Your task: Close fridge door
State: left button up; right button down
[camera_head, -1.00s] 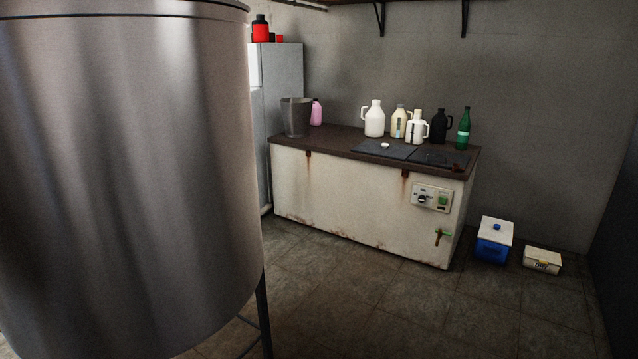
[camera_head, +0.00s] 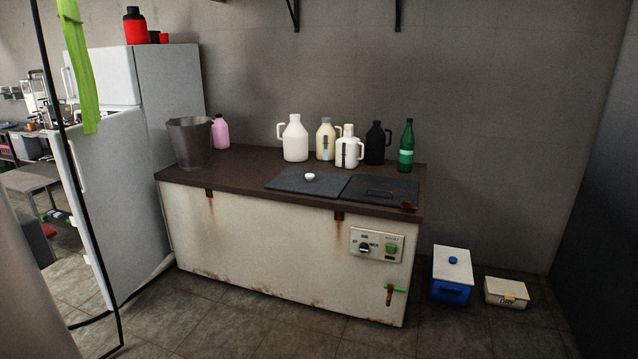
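The white fridge (camera_head: 165,120) stands at the left in the head view, against the back wall. Its upper door (camera_head: 105,77) looks shut, with a handle on its left edge. Its lower door (camera_head: 105,205) reaches further left and forward than the upper one and appears to stand ajar. A pale handle (camera_head: 76,152) shows near the lower door's left edge. The inside of the fridge is not visible. Neither of my grippers is in view.
A rusty white bulk tank (camera_head: 270,245) with jugs, bottles and a bucket (camera_head: 190,143) on top stands right of the fridge. A blue cooler (camera_head: 452,275) and a small box (camera_head: 506,292) sit on the floor. Dark thin bars and a green strip (camera_head: 78,65) cross the left foreground. The front floor is clear.

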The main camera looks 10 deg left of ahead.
aim_at(114, 166)
jog(key=i+u, duration=0.15)
jog(key=i, duration=0.45)
jog(key=i+l+u, duration=0.15)
jog(key=i, duration=0.45)
